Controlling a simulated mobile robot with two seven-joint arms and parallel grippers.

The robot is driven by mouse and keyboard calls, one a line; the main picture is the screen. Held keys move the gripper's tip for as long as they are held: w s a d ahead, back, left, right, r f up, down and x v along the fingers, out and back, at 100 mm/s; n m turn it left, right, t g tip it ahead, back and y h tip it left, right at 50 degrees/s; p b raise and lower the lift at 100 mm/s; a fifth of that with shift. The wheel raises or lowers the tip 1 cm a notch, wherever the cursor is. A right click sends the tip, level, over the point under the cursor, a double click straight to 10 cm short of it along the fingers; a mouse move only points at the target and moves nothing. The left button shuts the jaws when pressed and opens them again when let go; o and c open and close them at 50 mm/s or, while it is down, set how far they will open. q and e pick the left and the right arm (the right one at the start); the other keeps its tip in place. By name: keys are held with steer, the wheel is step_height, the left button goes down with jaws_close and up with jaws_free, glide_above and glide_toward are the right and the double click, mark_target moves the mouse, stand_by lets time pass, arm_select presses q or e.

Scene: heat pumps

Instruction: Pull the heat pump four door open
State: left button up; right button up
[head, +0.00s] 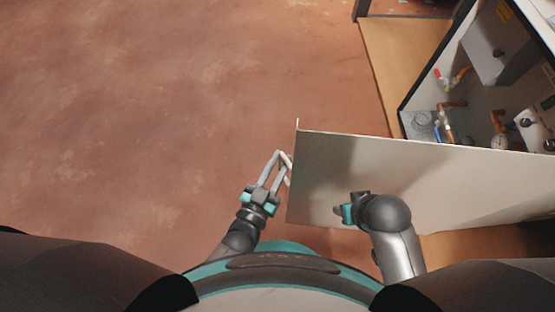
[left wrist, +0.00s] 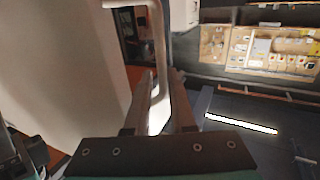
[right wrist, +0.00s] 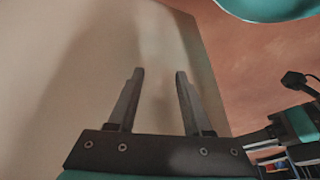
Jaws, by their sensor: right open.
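The heat pump door (head: 400,180) is a pale flat panel standing swung out from the heat pump cabinet (head: 480,75), whose pipes and inside show. My left gripper (head: 284,160) is at the door's free left edge. In the left wrist view its fingers (left wrist: 161,76) are closed in on both sides of the pale bar handle (left wrist: 158,35); the exact contact is hard to see. My right gripper (head: 340,213) is open and empty over the door's face, and its fingers (right wrist: 159,72) point along the panel (right wrist: 90,70) in the right wrist view.
Red-brown floor (head: 180,100) is clear on the left and ahead. A tan floor strip (head: 400,60) runs beside the cabinet. The left wrist view shows a wall board with small parts (left wrist: 270,48) in the background.

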arm_select(q)
steer(key=shift+o, duration=0.5)
steer(key=shift+s+d, duration=0.1)
steer(key=shift+d, duration=0.05)
steer(key=shift+s+a, duration=0.1)
steer(key=shift+a, duration=0.15)
steer(key=p+v, duration=0.2)
steer(key=v, duration=1.2)
steer(key=shift+s+p, duration=0.35)
steer(key=shift+s, duration=0.05)
arm_select(e)
steer(key=shift+g, duration=0.5)
steer(key=f, duration=0.1)
steer(key=s+f, duration=0.1)
steer(key=f, duration=0.1)
steer(key=s+f, duration=0.1)
steer(key=f, duration=0.1)
steer(key=shift+s+d+f, duration=0.1)
steer(key=shift+s+d, duration=0.1)
arm_select(q)
steer(key=shift+f, duration=0.1)
